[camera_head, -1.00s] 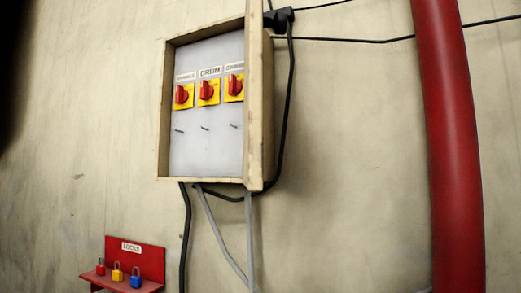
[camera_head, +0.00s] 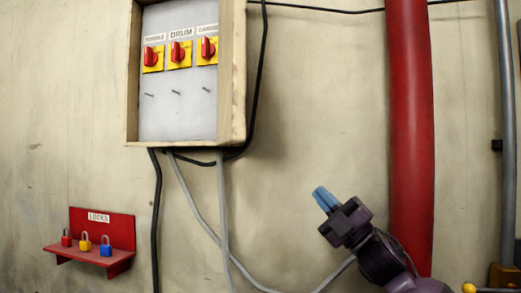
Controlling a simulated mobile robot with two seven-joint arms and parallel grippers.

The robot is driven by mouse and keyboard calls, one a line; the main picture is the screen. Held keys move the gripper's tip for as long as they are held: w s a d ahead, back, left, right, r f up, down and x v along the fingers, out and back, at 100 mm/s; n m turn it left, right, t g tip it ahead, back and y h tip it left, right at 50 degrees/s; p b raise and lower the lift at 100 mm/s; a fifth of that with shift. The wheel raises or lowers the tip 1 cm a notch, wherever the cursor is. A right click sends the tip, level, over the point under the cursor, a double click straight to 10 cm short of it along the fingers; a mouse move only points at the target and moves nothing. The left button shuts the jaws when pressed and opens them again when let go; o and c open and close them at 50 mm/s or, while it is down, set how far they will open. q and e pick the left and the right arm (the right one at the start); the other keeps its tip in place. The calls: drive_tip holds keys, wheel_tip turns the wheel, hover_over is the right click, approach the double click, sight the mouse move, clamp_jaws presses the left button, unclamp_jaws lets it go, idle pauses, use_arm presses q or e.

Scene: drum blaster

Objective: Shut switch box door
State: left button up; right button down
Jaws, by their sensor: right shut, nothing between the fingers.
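The switch box (camera_head: 133,75) hangs on the wall at the upper left, its top cut off by the picture edge. Its front is uncovered and shows a grey panel (camera_head: 178,112) with three red rotary switches on yellow plates. A pale wooden strip (camera_head: 226,90) runs along the box's right side; I cannot tell whether it is the door seen edge-on or the frame. My right gripper (camera_head: 326,199), with blue fingertips, is at the lower right of the box, clear of it. It is shut and empty. My left gripper is not in view.
A thick red pipe (camera_head: 411,130) runs down the wall behind my right arm. Cables (camera_head: 157,220) hang below the box. A red shelf (camera_head: 118,231) with three padlocks is at the lower left. A grey pipe (camera_head: 508,120) stands at the far right. The wall between box and red pipe is mostly clear.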

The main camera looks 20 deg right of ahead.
drive_tip(key=s+a+r+n+g+y, duration=0.25)
drive_tip(key=s+r+n+g, duration=0.6)
drive_tip(key=n, duration=0.45)
drive_tip(key=s+a+r+n+g+y, duration=0.2)
drive_tip(key=s+r+n+g+y, duration=0.3)
drive_tip(key=r+n+g, duration=0.75)
drive_tip(key=a+f+n+h+p, duration=0.1)
drive_tip(key=a+f+h, duration=0.1)
drive_tip(key=a, duration=0.5)
drive_tip(key=s+a+f+n+t+h+p, duration=0.1)
drive_tip(key=a+f+n+h, duration=0.1)
drive_tip(key=a, duration=0.5)
drive_tip(key=shift+s+a+f+h, duration=0.15)
drive_tip(key=shift+s+f+h, duration=0.1)
drive_tip(key=shift+f+h, duration=0.5)
drive_tip(key=shift+n, duration=0.25)
